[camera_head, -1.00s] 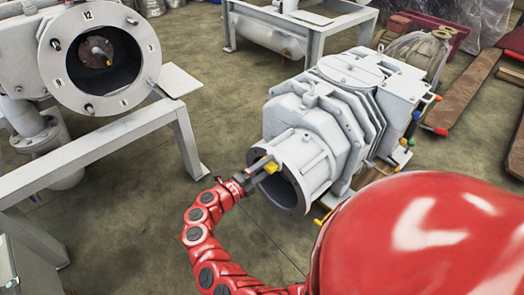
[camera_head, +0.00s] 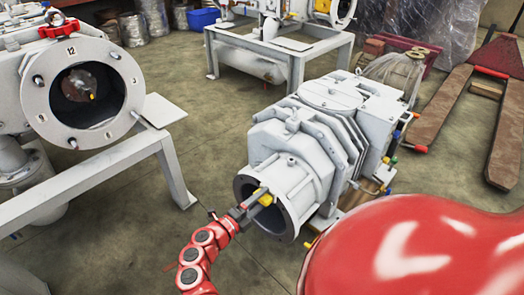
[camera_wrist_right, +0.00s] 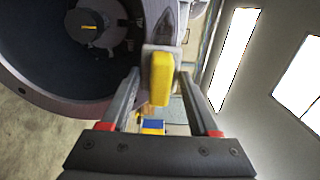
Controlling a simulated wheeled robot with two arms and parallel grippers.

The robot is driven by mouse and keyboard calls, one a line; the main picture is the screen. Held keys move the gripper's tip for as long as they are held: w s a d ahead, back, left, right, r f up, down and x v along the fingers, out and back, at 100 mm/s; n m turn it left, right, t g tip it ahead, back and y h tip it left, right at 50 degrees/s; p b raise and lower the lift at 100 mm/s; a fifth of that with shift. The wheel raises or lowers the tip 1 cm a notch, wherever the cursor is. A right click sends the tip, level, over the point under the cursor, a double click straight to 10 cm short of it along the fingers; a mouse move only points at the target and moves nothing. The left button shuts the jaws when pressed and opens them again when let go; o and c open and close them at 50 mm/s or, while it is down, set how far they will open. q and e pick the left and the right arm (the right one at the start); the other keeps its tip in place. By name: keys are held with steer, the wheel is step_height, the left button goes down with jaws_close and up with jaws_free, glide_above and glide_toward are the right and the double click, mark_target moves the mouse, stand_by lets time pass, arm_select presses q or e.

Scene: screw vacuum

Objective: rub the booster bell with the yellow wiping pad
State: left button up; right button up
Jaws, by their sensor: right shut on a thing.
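The booster bell (camera_head: 284,222) is the round, flanged, pale grey mouth at the near end of the large pump, with a dark hollow inside. My right gripper (camera_head: 262,196), on the red jointed arm, is at the upper part of this mouth. It is shut on the yellow wiping pad (camera_head: 266,200). In the right wrist view the pad (camera_wrist_right: 161,78) sits between the two fingers, beside the curved grey rim (camera_wrist_right: 62,99) of a dark round opening. I cannot tell whether the pad touches the rim. My left gripper is not in view.
A second machine (camera_head: 112,65) with a round numbered opening stands on a grey frame (camera_head: 175,165) at left. Another frame (camera_head: 300,62) stands behind. A pallet truck (camera_head: 450,110) is at right. Bare floor (camera_head: 215,125) lies between the left frame and the pump.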

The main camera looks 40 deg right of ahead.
steer(key=shift+w+a+b, duration=0.1)
steer(key=shift+w+b, duration=0.4)
steer(key=shift+w, duration=0.65)
steer(key=w+b, duration=0.2)
steer(key=w, duration=0.1)
steer(key=shift+a+f, duration=0.1)
steer(key=shift+a, duration=0.1)
steer(key=shift+w+f+b, duration=0.15)
steer(key=shift+w+b, duration=0.9)
steer(key=shift+b, duration=0.2)
steer(key=shift+w, duration=0.4)
steer(key=shift+r, duration=0.2)
steer(key=shift+a, duration=0.1)
